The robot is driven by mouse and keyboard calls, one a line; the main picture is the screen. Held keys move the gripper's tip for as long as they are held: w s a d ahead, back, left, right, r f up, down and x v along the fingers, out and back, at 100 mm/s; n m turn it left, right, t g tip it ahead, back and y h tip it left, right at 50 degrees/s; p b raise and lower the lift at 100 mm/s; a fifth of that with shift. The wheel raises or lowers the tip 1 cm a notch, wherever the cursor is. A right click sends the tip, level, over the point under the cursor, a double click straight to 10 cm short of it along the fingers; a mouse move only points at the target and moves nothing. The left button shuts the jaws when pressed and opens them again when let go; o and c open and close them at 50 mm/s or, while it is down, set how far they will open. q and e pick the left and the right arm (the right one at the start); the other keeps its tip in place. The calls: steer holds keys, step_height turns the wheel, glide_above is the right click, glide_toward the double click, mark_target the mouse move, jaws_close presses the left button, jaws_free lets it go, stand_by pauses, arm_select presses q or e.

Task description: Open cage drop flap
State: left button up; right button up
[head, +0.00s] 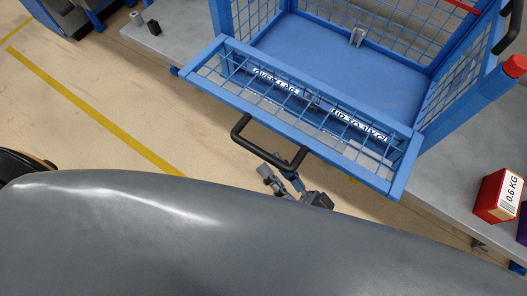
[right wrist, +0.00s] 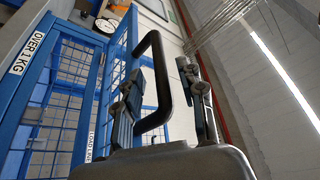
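The blue wire cage (head: 350,62) stands at the top of the head view, with its blue floor in sight. A black U-shaped handle (head: 240,130) sticks out from the flap's outer edge. My right gripper (head: 280,172) is just below the handle. In the right wrist view, its two fingers (right wrist: 168,95) are apart, with part of the handle (right wrist: 155,45) between them, nearer the left finger. My left gripper is not in view.
A red box marked 0.6 KG (head: 497,196) sits on the grey surface at right, near a red-topped blue post (head: 491,98). Small dark items (head: 154,27) lie on a grey surface at upper left.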

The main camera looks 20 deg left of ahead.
steer(key=v, duration=0.7)
steer(key=shift+d, duration=0.2)
steer(key=shift+s, duration=0.1)
steer(key=w+d+f+h+p, duration=0.1)
steer(key=w+d+f+h, duration=0.25)
steer(key=f, duration=0.65)
steer(key=w+d+f+g+h+p, duration=0.1)
steer(key=w+d+f+h, duration=0.1)
steer(key=d+f+h, duration=0.5)
steer(key=w+d+f+h+p, duration=0.1)
steer(key=w+d+f+h, duration=0.15)
steer(key=f, duration=0.95)
steer(key=s+d+f+g+h+p, duration=0.25)
steer(key=s+d+f, duration=0.35)
steer(key=f, duration=0.3)
steer(key=s+f+g+h, duration=0.1)
steer(key=s+f+g, duration=0.1)
steer(key=s, duration=0.4)
steer(key=s+d+f+m+g+h, duration=0.1)
steer(key=s+f+g, duration=0.1)
steer(key=s, duration=0.4)
steer(key=s+d+f+g+h, duration=0.1)
steer(key=s+f+g, duration=0.2)
steer(key=s, duration=0.3)
steer(key=shift+f, duration=0.3)
